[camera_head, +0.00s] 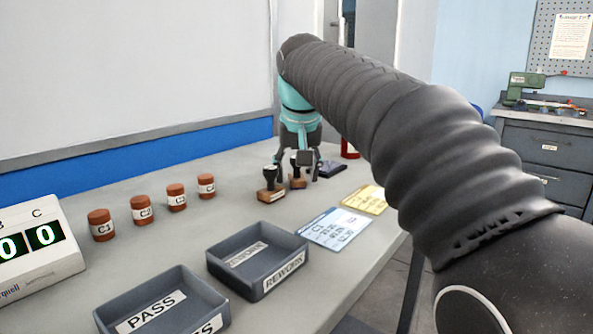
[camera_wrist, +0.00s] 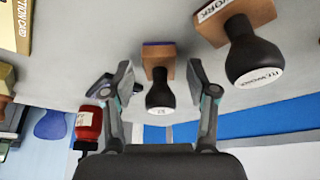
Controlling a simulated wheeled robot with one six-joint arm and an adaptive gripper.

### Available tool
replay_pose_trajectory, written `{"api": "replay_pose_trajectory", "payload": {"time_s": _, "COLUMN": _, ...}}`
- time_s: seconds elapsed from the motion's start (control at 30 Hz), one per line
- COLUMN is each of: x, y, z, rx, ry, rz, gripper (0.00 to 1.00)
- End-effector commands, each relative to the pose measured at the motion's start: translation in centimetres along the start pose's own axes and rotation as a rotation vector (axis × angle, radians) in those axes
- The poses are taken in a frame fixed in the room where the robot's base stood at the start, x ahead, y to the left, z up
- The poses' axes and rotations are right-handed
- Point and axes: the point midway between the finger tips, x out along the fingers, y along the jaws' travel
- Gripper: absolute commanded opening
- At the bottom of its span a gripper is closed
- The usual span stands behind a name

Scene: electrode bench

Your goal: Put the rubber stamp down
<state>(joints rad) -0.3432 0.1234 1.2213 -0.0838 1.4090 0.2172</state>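Two rubber stamps with wooden bases and black handles stand upright on the grey bench. One stamp (camera_head: 298,181) is at my gripper; in the wrist view it (camera_wrist: 159,97) sits between my fingers. My gripper (camera_head: 297,160) points down over it. In the wrist view my gripper (camera_wrist: 160,84) is open, with a visible gap on each side of the stamp. Its base looks to rest on the bench. The other stamp (camera_head: 270,190), whose handle top is marked REWORK in the wrist view (camera_wrist: 262,72), stands beside it, outside the fingers.
A dark ink pad (camera_head: 331,168) and a red bottle (camera_head: 350,150) are close behind. A REWORK tray (camera_head: 228,278), a PASS tray (camera_head: 115,312), cards (camera_head: 335,227), several brown jars (camera_head: 141,210) and a counter display (camera_head: 60,265) are also on the bench. Bare bench lies between jars and trays.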

Motion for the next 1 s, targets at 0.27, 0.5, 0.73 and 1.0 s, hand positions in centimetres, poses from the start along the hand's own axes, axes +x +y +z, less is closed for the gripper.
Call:
{"api": "replay_pose_trajectory", "payload": {"time_s": 0.27, "x": -0.5, "y": 0.0, "z": -0.1, "rx": 0.000, "ry": 0.000, "rz": 0.000, "gripper": 0.58}}
{"api": "replay_pose_trajectory", "payload": {"time_s": 0.5, "x": -4.4, "y": 0.0, "z": -0.2, "rx": 0.000, "ry": 0.004, "rz": -0.001, "gripper": 0.58}}
{"api": "replay_pose_trajectory", "payload": {"time_s": 0.73, "x": -9.0, "y": 0.0, "z": -0.3, "rx": 0.000, "ry": 0.003, "rz": -0.001, "gripper": 0.58}}
{"api": "replay_pose_trajectory", "payload": {"time_s": 1.0, "x": -11.9, "y": 0.0, "z": -0.2, "rx": 0.000, "ry": 0.001, "rz": 0.000, "gripper": 0.58}}
